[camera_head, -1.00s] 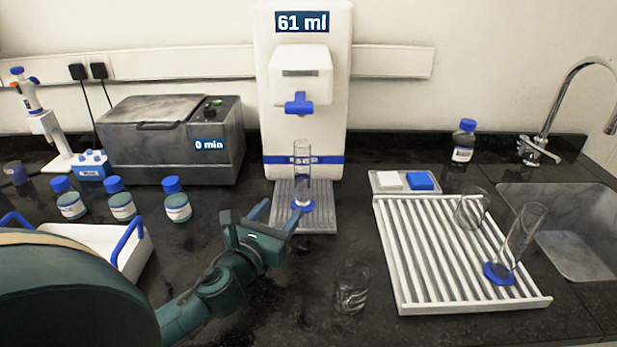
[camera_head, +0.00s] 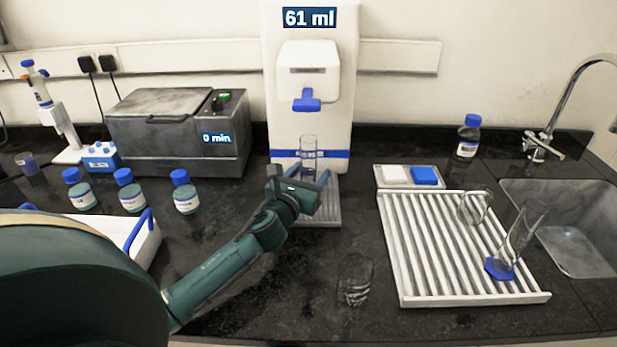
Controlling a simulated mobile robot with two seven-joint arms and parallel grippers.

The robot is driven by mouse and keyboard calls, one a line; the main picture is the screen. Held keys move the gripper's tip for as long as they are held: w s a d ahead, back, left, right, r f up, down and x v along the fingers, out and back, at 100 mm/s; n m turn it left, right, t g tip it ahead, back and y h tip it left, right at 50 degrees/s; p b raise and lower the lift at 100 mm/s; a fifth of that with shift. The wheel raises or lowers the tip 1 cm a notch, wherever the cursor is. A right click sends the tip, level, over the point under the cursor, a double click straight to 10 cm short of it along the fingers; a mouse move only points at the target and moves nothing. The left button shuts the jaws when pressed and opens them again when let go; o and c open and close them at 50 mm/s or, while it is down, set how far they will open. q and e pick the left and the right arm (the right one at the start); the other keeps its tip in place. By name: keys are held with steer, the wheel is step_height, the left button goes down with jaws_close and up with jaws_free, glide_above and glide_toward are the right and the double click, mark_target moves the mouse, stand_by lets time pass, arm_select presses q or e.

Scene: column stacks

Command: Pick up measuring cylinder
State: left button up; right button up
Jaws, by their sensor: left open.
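A clear measuring cylinder (camera_head: 309,152) stands upright under the dispenser, on its grooved tray (camera_head: 325,217). Its lower part and blue base are hidden behind my left gripper. My left gripper (camera_head: 299,176) is open, with its fingers pointing away from me at the lower part of this cylinder. The fingers appear to be on either side of it; I cannot tell whether they touch it. A second clear measuring cylinder (camera_head: 521,237) with a blue base stands tilted on the white drying rack (camera_head: 400,300) at the right. My right gripper is not in view.
The white dispenser (camera_head: 345,60) reads 61 ml. A glass beaker (camera_head: 355,280) stands on the counter right of my left arm. Several blue-capped bottles (camera_head: 186,200), a white tray (camera_head: 140,255) and a grey bath (camera_head: 180,150) are at the left. A sink (camera_head: 575,250) is at the far right.

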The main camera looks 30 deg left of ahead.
mark_target(305, 166)
arm_select(q)
jaws_close()
stand_by(0.5)
steer(key=shift+r, duration=0.1)
steer(key=shift+r+p, duration=0.45)
steer(key=shift+r, duration=1.25)
steer(key=shift+s+f, duration=0.1)
steer(key=shift+s, duration=0.25)
steer(key=s+d+b, duration=0.2)
steer(key=s, duration=1.5)
steer(key=shift+d+b, duration=0.35)
